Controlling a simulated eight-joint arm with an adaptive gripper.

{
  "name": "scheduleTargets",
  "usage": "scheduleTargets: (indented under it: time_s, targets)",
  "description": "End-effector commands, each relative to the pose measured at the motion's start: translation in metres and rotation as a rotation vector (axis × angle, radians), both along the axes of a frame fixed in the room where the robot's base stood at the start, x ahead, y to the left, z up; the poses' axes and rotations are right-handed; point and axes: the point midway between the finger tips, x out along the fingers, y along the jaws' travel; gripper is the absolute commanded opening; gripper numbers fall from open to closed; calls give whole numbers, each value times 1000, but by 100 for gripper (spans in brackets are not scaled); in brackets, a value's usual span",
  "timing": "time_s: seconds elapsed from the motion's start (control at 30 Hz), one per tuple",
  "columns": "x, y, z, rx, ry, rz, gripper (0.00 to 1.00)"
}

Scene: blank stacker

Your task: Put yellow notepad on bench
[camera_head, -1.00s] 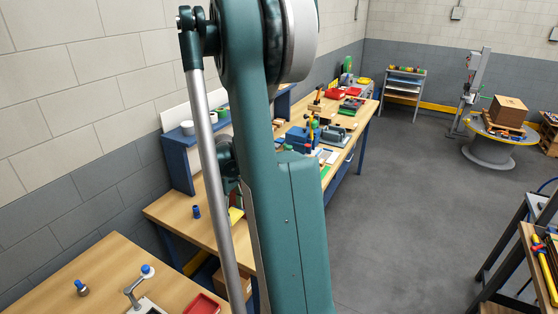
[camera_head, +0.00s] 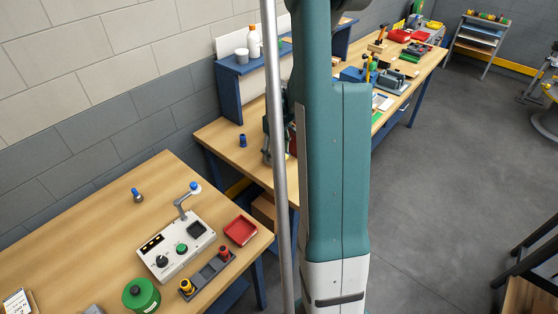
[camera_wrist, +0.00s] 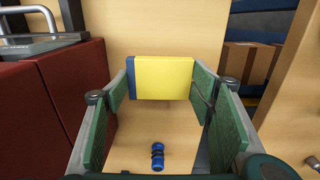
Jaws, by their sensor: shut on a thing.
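The yellow notepad (camera_wrist: 163,78), with a blue strip along its left edge, shows in the wrist view. My gripper (camera_wrist: 162,82) is shut on it, with a green-padded finger at each side. A pale wooden surface lies behind and below it. In the head view my arm hides the notepad and most of my gripper. The farther wooden bench (camera_head: 218,138) is behind my arm, and a nearer wooden bench (camera_head: 95,225) is at the lower left.
A small blue cylinder (camera_head: 242,140) stands on the farther bench. Dark red blocks (camera_wrist: 70,95) and cardboard boxes (camera_wrist: 247,62) flank my gripper in the wrist view.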

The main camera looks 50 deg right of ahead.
Motion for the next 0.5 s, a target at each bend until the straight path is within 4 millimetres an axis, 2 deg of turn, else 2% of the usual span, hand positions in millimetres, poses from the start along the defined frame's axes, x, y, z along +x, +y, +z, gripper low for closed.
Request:
scheduleTargets:
  time_s: [0.5]
  targets:
    - [0, 0, -8, 0, 0, 0, 42]
